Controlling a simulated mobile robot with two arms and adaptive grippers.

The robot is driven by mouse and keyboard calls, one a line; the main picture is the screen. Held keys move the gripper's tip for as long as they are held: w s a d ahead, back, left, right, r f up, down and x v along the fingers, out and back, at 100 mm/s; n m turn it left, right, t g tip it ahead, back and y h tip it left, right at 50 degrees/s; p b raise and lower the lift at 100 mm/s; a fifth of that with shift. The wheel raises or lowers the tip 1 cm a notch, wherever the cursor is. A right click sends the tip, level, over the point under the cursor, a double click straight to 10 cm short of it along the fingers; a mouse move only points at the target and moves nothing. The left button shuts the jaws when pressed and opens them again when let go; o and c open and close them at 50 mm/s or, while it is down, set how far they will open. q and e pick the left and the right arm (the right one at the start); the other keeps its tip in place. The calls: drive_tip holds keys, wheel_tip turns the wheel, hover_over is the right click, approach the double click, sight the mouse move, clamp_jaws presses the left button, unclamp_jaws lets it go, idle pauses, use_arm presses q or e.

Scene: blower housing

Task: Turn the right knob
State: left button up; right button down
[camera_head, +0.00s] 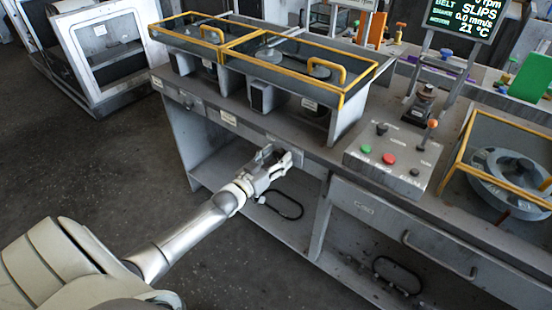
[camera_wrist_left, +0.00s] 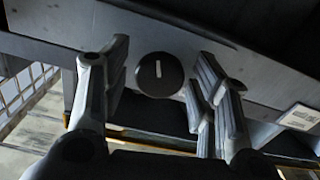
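A round dark knob (camera_wrist_left: 159,74) with a short white mark, near upright in the picture, sits on a grey panel in the left wrist view. My left gripper (camera_wrist_left: 162,84) is open, with one finger on each side of the knob and visible gaps between. In the head view my left gripper (camera_head: 277,157) is at the front face of the grey bench (camera_head: 318,168), and the knob is hidden there behind it. Another small knob (camera_head: 188,105) appears on the bench front farther left. My right gripper is not in view.
A control box (camera_head: 392,170) with green and red buttons and a small lever stands right of my gripper. Yellow-framed covers (camera_head: 300,75) top the bench. A drawer handle (camera_head: 437,258) sticks out at lower right. The floor at left is clear.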

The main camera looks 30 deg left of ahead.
use_arm(q)
drive_tip(key=c, duration=0.8)
drive_tip(key=shift+o, duration=0.2)
drive_tip(key=shift+m, duration=1.4)
drive_tip(key=o, duration=1)
drive_tip(key=shift+s, duration=0.1)
drive_tip(key=s+a, duration=0.1)
drive_tip(key=s, duration=1)
drive_tip(key=shift+s, duration=0.4)
